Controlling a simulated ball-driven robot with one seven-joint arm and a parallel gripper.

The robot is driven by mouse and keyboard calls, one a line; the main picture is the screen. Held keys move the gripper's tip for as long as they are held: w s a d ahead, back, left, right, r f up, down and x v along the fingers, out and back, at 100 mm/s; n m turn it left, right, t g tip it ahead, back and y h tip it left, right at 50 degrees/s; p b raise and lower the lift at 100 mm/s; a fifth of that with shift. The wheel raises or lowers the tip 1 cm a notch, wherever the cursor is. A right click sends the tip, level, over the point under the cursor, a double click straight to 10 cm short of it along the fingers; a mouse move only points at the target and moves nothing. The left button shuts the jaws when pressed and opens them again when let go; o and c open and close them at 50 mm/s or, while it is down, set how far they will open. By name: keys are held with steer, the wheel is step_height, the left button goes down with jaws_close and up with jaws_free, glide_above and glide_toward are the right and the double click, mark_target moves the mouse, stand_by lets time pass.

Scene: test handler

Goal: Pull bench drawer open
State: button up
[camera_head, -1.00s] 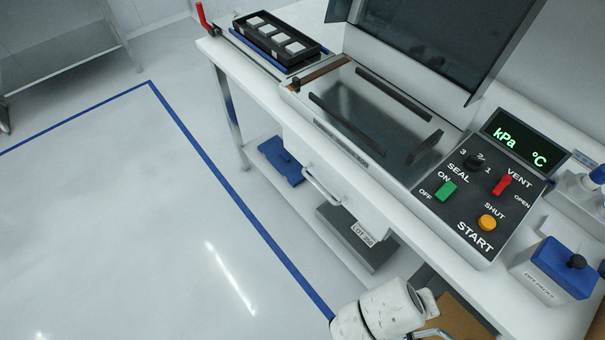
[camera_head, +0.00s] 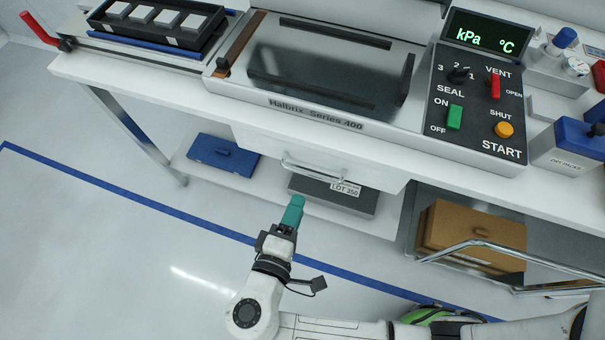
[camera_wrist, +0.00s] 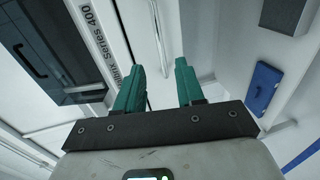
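The bench drawer (camera_head: 262,148) is a white front under the bench top, below the Halbrix machine. It looks shut. Its metal bar handle (camera_head: 312,170) runs along the front. In the wrist view the handle (camera_wrist: 158,38) shows beyond the fingertips, roughly in line with the gap between them. My gripper (camera_head: 296,201) has teal fingers and points up toward the handle, just short of it in the head view. In the wrist view my gripper (camera_wrist: 160,66) is open and empty, with its two fingers apart. I see no contact with the handle.
A grey box labelled LOT 350 (camera_head: 335,196) and a blue item (camera_head: 222,154) lie on the lower shelf. A cart with a cardboard box (camera_head: 470,238) and metal rail stands at right. The control panel (camera_head: 475,95) is above. Floor at left is clear.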

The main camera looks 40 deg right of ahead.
mark_target(311, 176)
steer(key=x, duration=0.9)
steer(key=shift+p, duration=0.35)
steer(key=shift+s, duration=0.1)
jaws_close()
